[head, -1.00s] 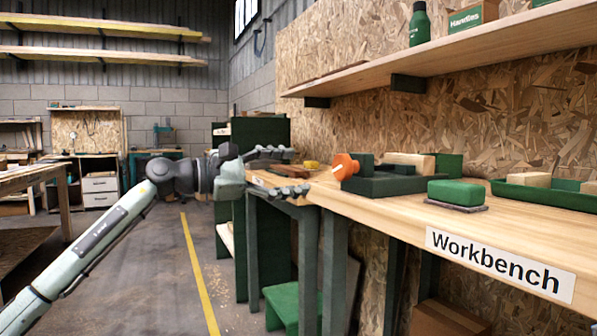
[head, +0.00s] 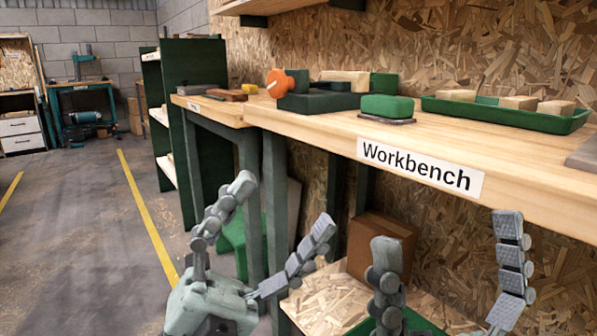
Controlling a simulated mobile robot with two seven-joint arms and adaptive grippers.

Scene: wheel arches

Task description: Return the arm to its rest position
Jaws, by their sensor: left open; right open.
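My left gripper (head: 277,216) is in the lower middle of the head view, fingers spread and pointing up, with nothing between them. It is in front of the bench legs and appears below the level of the bench top. My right gripper (head: 447,243) is at the lower right, also open and empty, with its fingers up in front of the area under the bench. The wooden workbench (head: 340,132) with its "Workbench" sign (head: 418,167) runs behind and above both grippers. Neither gripper touches anything that I can see.
On the bench are a dark green vise with an orange knob (head: 277,83), a green block (head: 386,106) and a green tray (head: 470,115) with wooden blocks. A cardboard box (head: 382,245) stands under the bench. The floor at left, with a yellow line (head: 146,215), is clear.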

